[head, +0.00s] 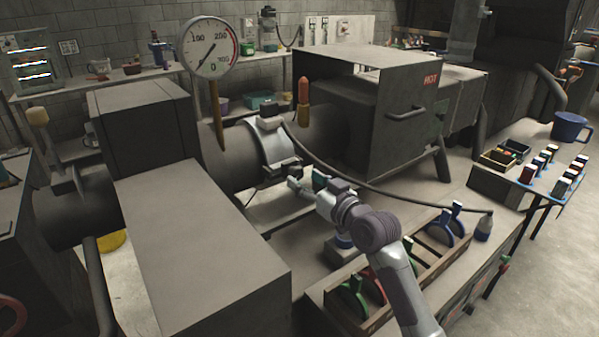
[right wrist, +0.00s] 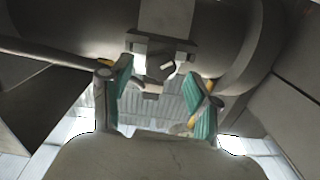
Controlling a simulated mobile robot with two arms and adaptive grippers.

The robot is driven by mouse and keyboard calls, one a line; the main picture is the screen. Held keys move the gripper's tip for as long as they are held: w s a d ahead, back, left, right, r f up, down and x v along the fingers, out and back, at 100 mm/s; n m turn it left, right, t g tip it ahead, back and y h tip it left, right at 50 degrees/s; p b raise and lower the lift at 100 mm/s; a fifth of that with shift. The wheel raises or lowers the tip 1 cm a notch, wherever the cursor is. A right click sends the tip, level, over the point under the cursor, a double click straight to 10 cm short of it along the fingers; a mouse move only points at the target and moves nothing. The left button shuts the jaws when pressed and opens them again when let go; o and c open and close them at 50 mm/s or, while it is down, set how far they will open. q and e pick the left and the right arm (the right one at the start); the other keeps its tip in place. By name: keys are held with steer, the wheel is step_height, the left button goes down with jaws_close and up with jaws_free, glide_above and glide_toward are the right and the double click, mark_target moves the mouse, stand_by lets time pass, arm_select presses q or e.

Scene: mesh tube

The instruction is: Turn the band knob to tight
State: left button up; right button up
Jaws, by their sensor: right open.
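A shiny metal band (head: 265,150) wraps around the wide grey pipe (head: 232,158). A dark housing (head: 283,169) sits on its near side. In the right wrist view a small dark knob (right wrist: 154,69) with a pale mark shows ahead, in the housing between two blocky ends. My right gripper (head: 304,183) is open, its teal-padded fingers (right wrist: 158,84) spread either side of the line to the knob. I cannot tell whether a finger touches the housing. The knob's face is hidden in the head view. My left gripper is not in view.
A dial gauge (head: 210,47) stands above the pipe. A grey box marked HOT (head: 400,125) is right of the band. A dark cable (head: 375,188) runs above my right gripper to the bench. A wooden rack (head: 425,272) with coloured handles sits near my right forearm.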

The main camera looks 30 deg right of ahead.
steer(key=shift+w+a, duration=0.15)
steer(key=shift+w, duration=0.55)
steer(key=shift+w+a, duration=0.1)
steer(key=shift+w, duration=0.6)
steer(key=shift+c, duration=0.3)
steer(key=c, duration=1.1)
